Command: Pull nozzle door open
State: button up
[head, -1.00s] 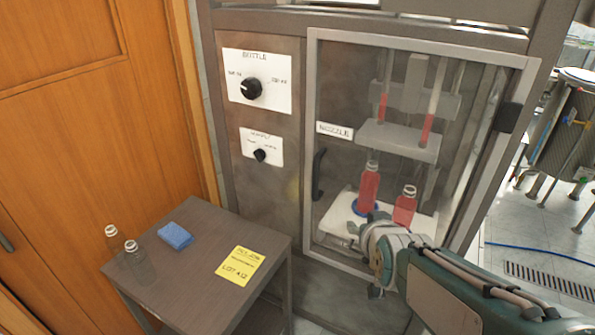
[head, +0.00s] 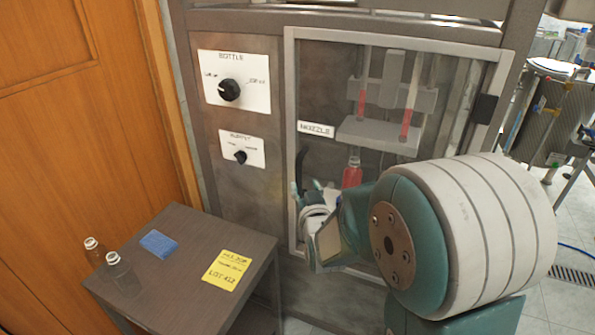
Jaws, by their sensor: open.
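The nozzle door (head: 392,42) is a clear panel in a light grey frame, shut on the cabinet front, with a "NOZZLE" label (head: 316,129) at its left. Its dark curved handle (head: 301,168) is on the left side of the door, partly hidden. My gripper (head: 309,188) is in front of the door's lower left, at the lower part of the handle. Its teal fingers are apart; I cannot tell whether they touch the handle. Behind the panel, a bottle of red liquid (head: 352,172) stands under the nozzles; my arm hides the door's lower right.
A dark side table (head: 180,285) stands at front left with two empty bottles (head: 118,268), a blue sponge (head: 158,244) and a yellow note (head: 228,270). Two dial panels (head: 233,80) are left of the door. A wooden door (head: 60,150) is at far left.

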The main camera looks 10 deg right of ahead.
aim_at(299, 173)
jog(key=w, duration=0.7)
jog(key=shift+a, duration=0.15)
grip_shut()
